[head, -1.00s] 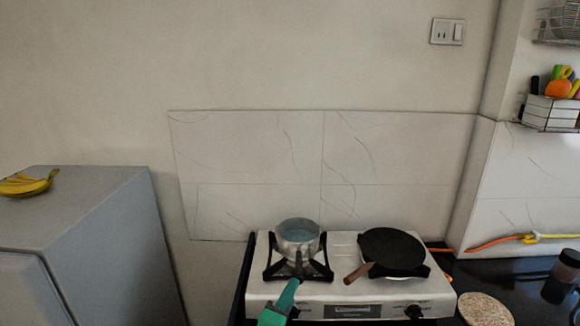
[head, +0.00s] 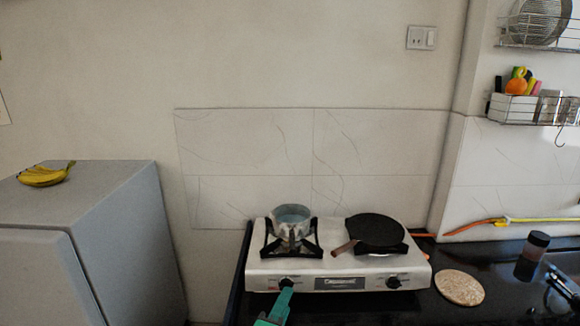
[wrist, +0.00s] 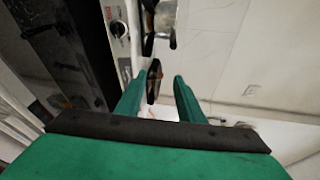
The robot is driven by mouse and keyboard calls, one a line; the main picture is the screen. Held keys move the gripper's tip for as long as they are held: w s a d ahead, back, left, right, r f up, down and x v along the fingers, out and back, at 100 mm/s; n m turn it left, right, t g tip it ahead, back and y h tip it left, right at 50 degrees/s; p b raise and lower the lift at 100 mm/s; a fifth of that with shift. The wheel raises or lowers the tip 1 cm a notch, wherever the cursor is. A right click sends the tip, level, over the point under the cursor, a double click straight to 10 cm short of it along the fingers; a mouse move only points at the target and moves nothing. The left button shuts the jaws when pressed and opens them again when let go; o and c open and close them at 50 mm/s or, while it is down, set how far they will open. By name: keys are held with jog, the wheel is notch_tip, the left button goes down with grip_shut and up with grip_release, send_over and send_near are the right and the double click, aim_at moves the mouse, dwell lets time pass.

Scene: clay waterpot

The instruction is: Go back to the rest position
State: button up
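My gripper (head: 284,287) shows in the head view as green parts low in front of the stove, overlapping the left knob. In the wrist view my gripper (wrist: 158,78) has its two green fingers apart. A narrow dark object (wrist: 153,82) shows in the gap, apparently beyond the fingertips; I cannot tell what it is. A metal pot (head: 291,220) with bluish contents stands upright on the left burner, its handle towards me. A metal pot also shows at the top of the wrist view (wrist: 165,20).
The white two-burner stove (head: 338,271) carries a black pan (head: 376,230) on its right burner. A round mat (head: 459,288) and a dark jar (head: 532,255) are on the black counter at right. A grey fridge (head: 120,205) with bananas (head: 45,176) stands at left.

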jog(key=s+f+n+y, duration=0.4)
jog(key=s+f+n, duration=1)
jog(key=f, duration=0.4)
jog(key=s+d+f+n, duration=0.1)
jog(key=s+n, duration=0.7)
jog(key=s, duration=1.8)
jog(key=shift+d+f, duration=0.2)
jog(key=shift+f, duration=0.1)
jog(key=shift+s, duration=0.1)
